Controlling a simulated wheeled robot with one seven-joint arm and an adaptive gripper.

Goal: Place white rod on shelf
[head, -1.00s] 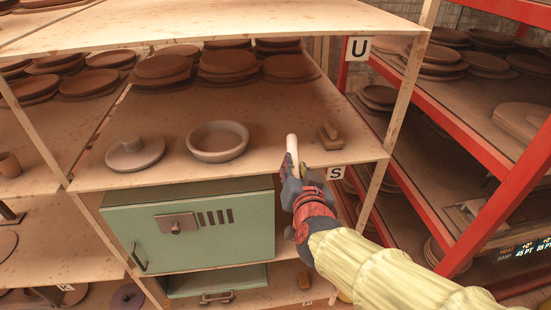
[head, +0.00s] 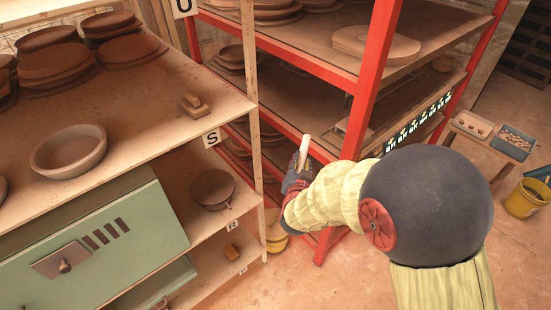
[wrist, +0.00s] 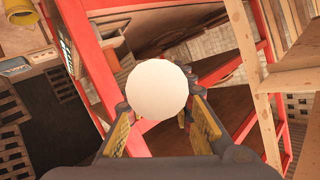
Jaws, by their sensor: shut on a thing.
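The white rod (head: 304,150) is held upright, slightly tilted, in my gripper (head: 298,178) in the head view. In the wrist view the rod (wrist: 157,89) shows end-on as a pale disc between the two fingers of my gripper (wrist: 160,118), which are shut on it. My gripper is in front of the red-framed shelf (head: 362,95), apart from its boards. The wooden shelf (head: 195,122) with the S label stands to the left, holding a shallow bowl (head: 70,150) and a small wooden block (head: 195,104).
A green cabinet (head: 110,235) sits under the wooden shelf's board. A red post (head: 372,75) and a wooden post (head: 250,60) stand close to my gripper. A yellow bucket (head: 528,198) is on the floor at right. Bare floor (head: 320,285) lies below.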

